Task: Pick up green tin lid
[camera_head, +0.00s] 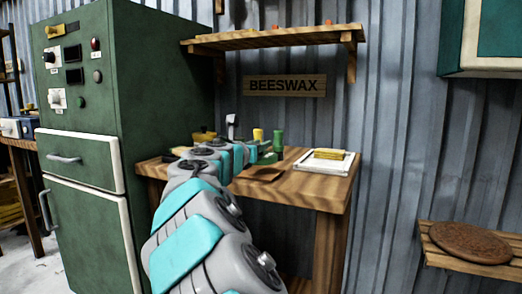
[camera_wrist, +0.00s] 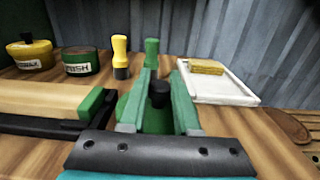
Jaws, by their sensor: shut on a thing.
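The green tin lid (camera_wrist: 155,118) is a round green disc with a black knob, seen in the wrist view between my gripper's fingers. My gripper (camera_wrist: 158,92) is shut on the lid, with its two pale green fingers on either side of the black knob. The fingers hide parts of the lid's rim. I cannot tell whether the lid touches the bench or is just above it. An open-looking dark green tin (camera_wrist: 82,63) with a label stands to the left, apart from the lid. In the head view my arm hides much of the gripper area.
The wooden bench (camera_head: 310,189) holds a yellow pot (camera_wrist: 29,54), a yellow-handled brush (camera_wrist: 120,52), a green bottle (camera_wrist: 151,52) and a white tray (camera_wrist: 232,94) with a yellow block (camera_wrist: 207,67). A green cabinet (camera_head: 165,80) stands left of the bench; a shelf (camera_head: 275,36) hangs above.

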